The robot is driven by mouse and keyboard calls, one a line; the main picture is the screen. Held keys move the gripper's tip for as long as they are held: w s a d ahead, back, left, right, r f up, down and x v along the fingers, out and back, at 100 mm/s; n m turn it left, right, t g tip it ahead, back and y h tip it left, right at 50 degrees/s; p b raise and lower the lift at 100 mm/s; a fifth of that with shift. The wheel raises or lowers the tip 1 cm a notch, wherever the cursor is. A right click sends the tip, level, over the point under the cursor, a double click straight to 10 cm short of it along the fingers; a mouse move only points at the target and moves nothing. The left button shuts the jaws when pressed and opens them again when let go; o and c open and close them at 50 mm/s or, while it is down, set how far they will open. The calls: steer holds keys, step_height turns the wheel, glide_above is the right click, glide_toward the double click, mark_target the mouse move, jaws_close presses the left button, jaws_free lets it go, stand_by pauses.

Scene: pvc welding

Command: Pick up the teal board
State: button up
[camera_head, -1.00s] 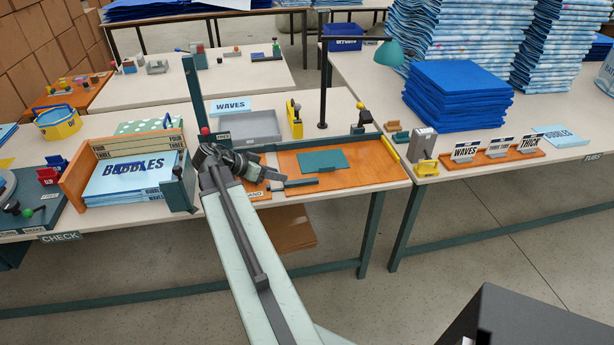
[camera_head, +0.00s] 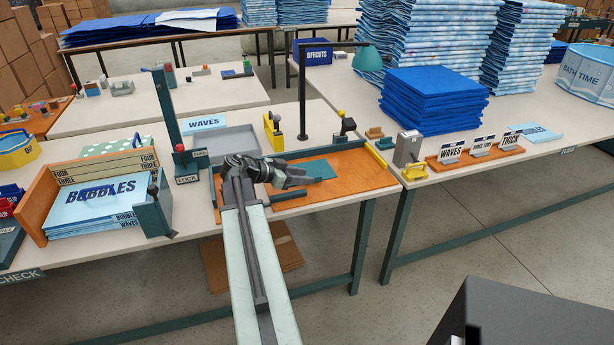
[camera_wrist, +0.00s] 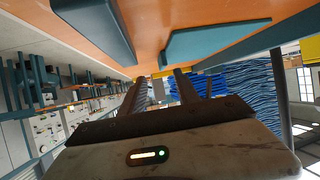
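The teal board (camera_head: 321,169) lies flat on the orange tray (camera_head: 362,172) on the near table. My gripper (camera_head: 308,181) is at the board's left side and covers part of it in the head view. In the wrist view the teal board (camera_wrist: 214,41) shows at the upper right, close to the fingers. My gripper (camera_wrist: 162,80) has its two fingers apart there, with nothing visible between them. I cannot tell whether a finger touches the board.
A dark teal bar (camera_wrist: 97,25) lies on the tray in the wrist view. A black post with a lamp (camera_head: 302,95) and a yellow clamp (camera_head: 273,130) stand behind the tray. A grey tray (camera_head: 236,141) and a Bubbles stack (camera_head: 105,195) are to the left.

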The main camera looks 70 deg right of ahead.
mark_target(318, 177)
steer(key=b+x, duration=0.1)
steer(key=x, duration=0.1)
steer(key=b+x, duration=0.1)
steer(key=x, duration=0.1)
steer(key=shift+w+d+f, duration=0.15)
steer(key=shift+d+f, duration=0.05)
steer(key=shift+f, duration=0.05)
steer(key=shift+s+d, duration=0.25)
steer(key=shift+d, duration=0.05)
jaws_close()
steer(key=shift+r, duration=0.15)
